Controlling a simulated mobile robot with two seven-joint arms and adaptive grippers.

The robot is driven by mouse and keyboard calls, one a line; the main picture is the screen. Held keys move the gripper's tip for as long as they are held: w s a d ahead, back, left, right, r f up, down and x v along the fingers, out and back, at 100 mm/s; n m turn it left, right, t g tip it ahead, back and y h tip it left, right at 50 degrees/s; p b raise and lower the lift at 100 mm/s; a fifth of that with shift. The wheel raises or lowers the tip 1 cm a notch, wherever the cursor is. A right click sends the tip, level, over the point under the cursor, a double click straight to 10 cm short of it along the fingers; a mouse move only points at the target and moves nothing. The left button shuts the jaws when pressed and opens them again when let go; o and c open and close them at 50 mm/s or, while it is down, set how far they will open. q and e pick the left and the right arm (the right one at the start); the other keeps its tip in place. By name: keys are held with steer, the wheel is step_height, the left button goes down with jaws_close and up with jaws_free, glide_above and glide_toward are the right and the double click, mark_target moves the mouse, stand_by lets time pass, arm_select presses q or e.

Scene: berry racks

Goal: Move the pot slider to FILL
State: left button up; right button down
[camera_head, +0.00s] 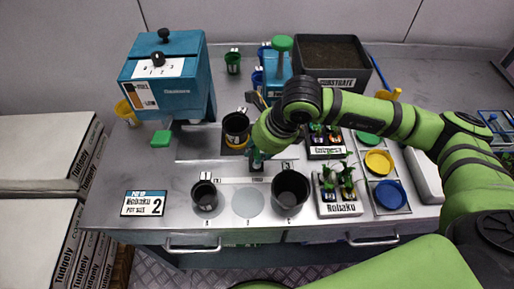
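The pot slider looks like the dark flat track (196,144) on the bench, running right from beneath the teal dispenser (165,80). A black pot (236,122) with a yellow band stands at its right end, away from the dispenser. My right gripper (257,161) points down just right of and in front of this pot. My wrist hides most of its fingers, so I cannot tell whether they are open or touch anything. I cannot make out a FILL label. My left gripper is not in view.
Black pots (205,195) and (290,188) stand at the front edge. A substrate bin (332,62) is at the back. Plant trays (341,207) and coloured dishes (389,193) are on the right. A green pad (161,138) sits by the dispenser. Boxes (45,185) are stacked left.

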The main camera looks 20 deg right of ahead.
steer(key=a+b, duration=0.1)
steer(key=a, duration=0.1)
steer(key=w+a+b, duration=0.1)
steer(key=a+b, duration=0.1)
steer(key=w+a+b, duration=0.1)
steer(key=a, duration=0.1)
steer(key=shift+w+a+b, duration=0.2)
steer(key=shift+a+b, duration=0.05)
steer(key=shift+b, duration=0.05)
steer(key=shift+a+r, duration=0.1)
steer(key=shift+a, duration=0.05)
steer(key=shift+r, duration=0.1)
steer(key=c, duration=1.1)
jaws_free()
steer(key=shift+o, duration=0.4)
